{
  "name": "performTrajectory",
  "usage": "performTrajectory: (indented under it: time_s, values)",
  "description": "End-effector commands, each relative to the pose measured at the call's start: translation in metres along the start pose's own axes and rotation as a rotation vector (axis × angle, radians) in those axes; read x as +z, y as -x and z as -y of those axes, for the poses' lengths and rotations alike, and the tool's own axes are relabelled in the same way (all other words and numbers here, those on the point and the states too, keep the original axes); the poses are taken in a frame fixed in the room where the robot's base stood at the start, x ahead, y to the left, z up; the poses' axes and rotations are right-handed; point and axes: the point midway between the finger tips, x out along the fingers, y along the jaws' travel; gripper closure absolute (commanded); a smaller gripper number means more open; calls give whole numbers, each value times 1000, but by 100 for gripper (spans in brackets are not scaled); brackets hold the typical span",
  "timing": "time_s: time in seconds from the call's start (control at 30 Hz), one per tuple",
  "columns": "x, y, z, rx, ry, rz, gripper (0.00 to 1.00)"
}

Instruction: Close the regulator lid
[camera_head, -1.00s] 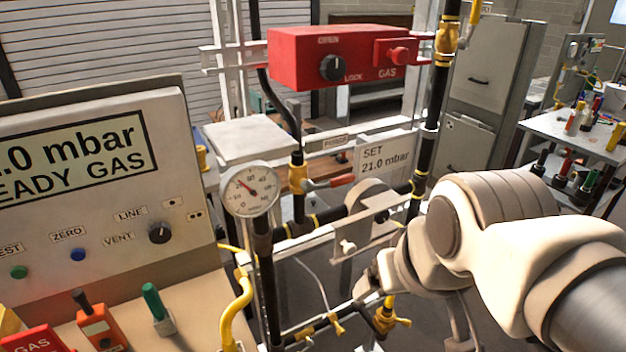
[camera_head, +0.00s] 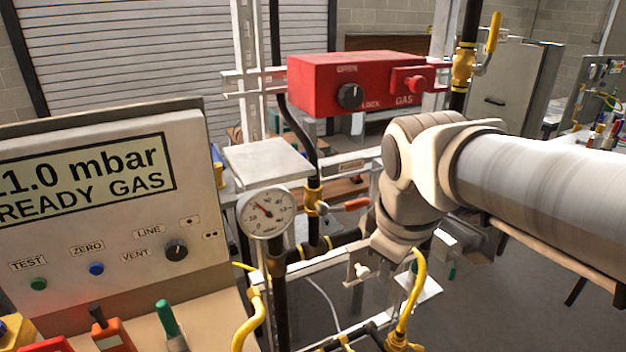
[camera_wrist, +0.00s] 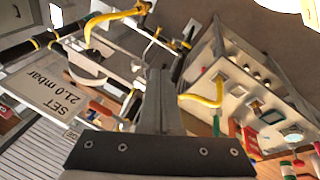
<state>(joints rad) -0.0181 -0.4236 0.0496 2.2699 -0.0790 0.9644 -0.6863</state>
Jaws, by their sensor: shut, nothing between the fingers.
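In the wrist view, my gripper (camera_wrist: 155,75) points away from the camera with its two grey fingers together and nothing between them. A rounded grey part (camera_wrist: 84,68), which looks like the regulator or its lid, lies left of the fingers, beside the "SET 21.0 mbar" plate (camera_wrist: 58,92). I cannot tell how far its lid is open, nor whether the fingers touch it. In the head view, my arm hides the regulator and my gripper. The metal bracket (camera_head: 362,272) with a small light knob shows just below my wrist.
A red gas box (camera_head: 325,84) sits above the pipes. A pressure gauge (camera_head: 265,212) stands left of my arm. Yellow pipes (camera_head: 412,295) rise near the bracket. A display panel (camera_head: 110,205) fills the left. Open floor (camera_head: 530,290) lies at right.

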Motion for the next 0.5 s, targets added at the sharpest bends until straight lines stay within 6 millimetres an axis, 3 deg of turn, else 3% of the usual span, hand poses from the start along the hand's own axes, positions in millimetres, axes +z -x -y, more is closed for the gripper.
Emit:
performTrajectory:
  time_s: [0.5]
  values:
    - [-81, -50, -47, -183, 1097, 125, 100]
